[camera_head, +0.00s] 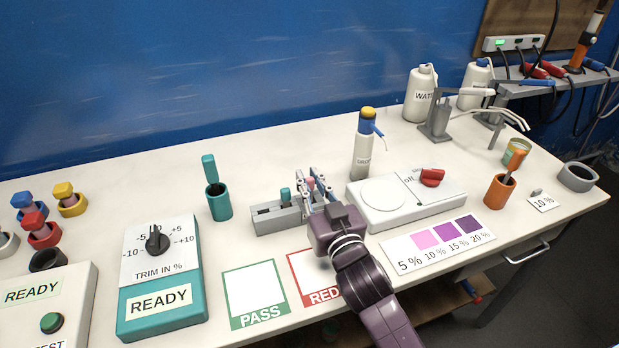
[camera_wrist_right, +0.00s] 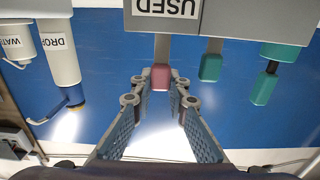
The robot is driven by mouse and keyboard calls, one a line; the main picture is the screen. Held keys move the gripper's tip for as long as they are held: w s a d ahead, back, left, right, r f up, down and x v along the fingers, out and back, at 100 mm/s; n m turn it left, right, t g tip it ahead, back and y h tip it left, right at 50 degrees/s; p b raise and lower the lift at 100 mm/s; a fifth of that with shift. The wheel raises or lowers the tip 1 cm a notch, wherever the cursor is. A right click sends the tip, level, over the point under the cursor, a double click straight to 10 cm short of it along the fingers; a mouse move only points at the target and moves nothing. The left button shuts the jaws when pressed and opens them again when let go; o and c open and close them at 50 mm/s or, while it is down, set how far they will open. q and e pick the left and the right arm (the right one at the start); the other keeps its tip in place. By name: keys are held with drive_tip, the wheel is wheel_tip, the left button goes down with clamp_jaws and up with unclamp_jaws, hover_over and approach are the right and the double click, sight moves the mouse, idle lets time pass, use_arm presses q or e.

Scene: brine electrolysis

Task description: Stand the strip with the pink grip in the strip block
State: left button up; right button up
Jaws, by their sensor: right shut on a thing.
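The pink grip (camera_head: 311,183) of the strip shows between the fingers of my right gripper (camera_head: 316,184), above the grey strip block (camera_head: 275,219). In the right wrist view, upside down, the pink grip (camera_wrist_right: 161,78) sits between the fingertips of my right gripper (camera_wrist_right: 160,92), which is shut on it. The grey strip runs from the grip to the edge of the block's "USED" plate (camera_wrist_right: 145,22); its lower end is hidden there. I cannot tell how deep it sits. A teal-gripped strip (camera_head: 285,194) stands beside it in the block. My left gripper is not in view.
A teal holder (camera_head: 219,206) with a teal-gripped item stands left of the block. A white device (camera_head: 452,201) with a red knob is close on the right, a dropper bottle (camera_head: 362,150) behind. PASS (camera_head: 256,292) and RED (camera_head: 300,270) cards lie in front.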

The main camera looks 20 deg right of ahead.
drive_tip(key=o, duration=0.9)
drive_tip(key=s, duration=1.2)
drive_tip(key=shift+d, duration=0.25)
